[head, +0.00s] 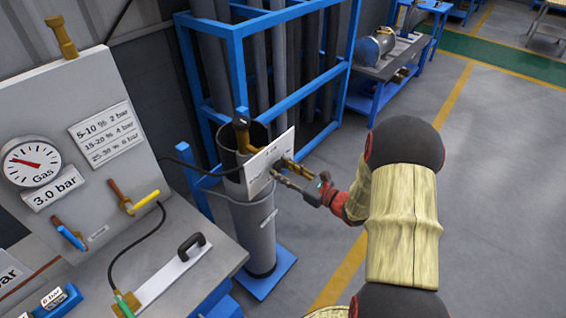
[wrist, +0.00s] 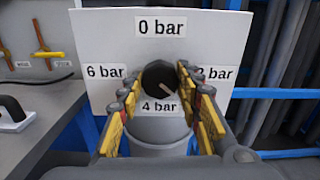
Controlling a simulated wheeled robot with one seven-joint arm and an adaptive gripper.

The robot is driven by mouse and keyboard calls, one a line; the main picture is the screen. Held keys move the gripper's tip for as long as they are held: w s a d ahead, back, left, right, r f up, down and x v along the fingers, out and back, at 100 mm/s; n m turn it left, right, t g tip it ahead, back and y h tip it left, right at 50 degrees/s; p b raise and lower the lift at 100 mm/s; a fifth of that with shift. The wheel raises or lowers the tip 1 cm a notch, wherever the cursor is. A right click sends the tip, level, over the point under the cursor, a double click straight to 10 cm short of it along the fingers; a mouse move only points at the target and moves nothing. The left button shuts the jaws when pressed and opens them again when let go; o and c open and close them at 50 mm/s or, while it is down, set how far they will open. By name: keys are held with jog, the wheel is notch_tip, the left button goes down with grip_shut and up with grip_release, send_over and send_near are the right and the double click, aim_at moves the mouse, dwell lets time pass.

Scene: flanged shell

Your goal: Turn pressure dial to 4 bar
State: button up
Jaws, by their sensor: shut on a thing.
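The pressure dial (wrist: 159,76) is a round black knob on a white panel (wrist: 108,40), seen face-on in the wrist view. Labels around it read 0 bar above, 6 bar left, 4 bar below, and a partly hidden label on the right. A light mark on the knob points down and to the right, between the right label and 4 bar. My gripper (wrist: 161,82) has its yellow-padded fingers on both sides of the knob and is shut on it. In the head view my gripper (head: 282,170) reaches the panel (head: 262,158) from the right; the knob is hidden there.
The panel is mounted at a grey cylinder (head: 255,235) on a blue base. A bench (head: 205,265) at left carries a gas gauge (head: 32,162) with a 3.0 bar sign and several handles. A blue pipe rack (head: 238,60) stands behind. Open floor lies to the right.

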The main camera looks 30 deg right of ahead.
jog(key=m+p, duration=0.4)
jog(key=p, duration=0.1)
jog(key=shift+r+m, duration=0.2)
jog(key=shift+m, duration=0.1)
jog(key=m+p, duration=0.4)
jog(key=shift+f+m, duration=0.2)
jog(key=shift+m, duration=0.2)
jog(key=o, duration=1)
jog(key=shift+o, duration=0.8)
jog(key=shift+d, duration=0.1)
jog(key=v, duration=1.2)
